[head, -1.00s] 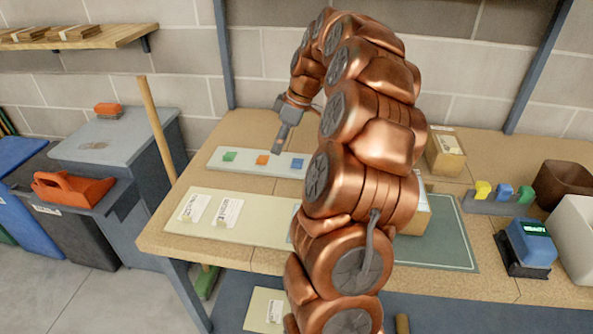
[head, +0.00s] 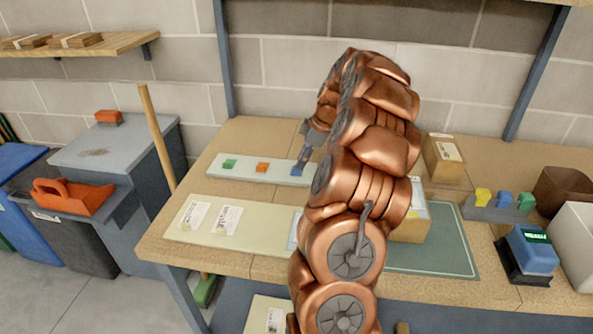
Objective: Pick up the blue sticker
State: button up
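The blue sticker (head: 296,172) is at the right part of a pale strip (head: 196,172) at the back of the workbench, mostly hidden by my gripper. An orange sticker (head: 262,167) and a green sticker (head: 230,164) lie to its left on the same strip. My gripper (head: 299,166) points down right at the blue sticker. It is small and seen side-on, so I cannot tell whether its fingers are open or shut, or whether they touch the sticker.
A pale board with labels (head: 180,231) lies in front of the strip. A cardboard box (head: 443,158), a rack of coloured blocks (head: 483,211) and a blue device (head: 531,250) stand to the right. A wooden post (head: 157,137) rises at the left.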

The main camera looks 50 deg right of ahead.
aim_at(293, 175)
jog(key=shift+p+x, duration=0.6)
jog(key=shift+x, duration=1.35)
grip_shut()
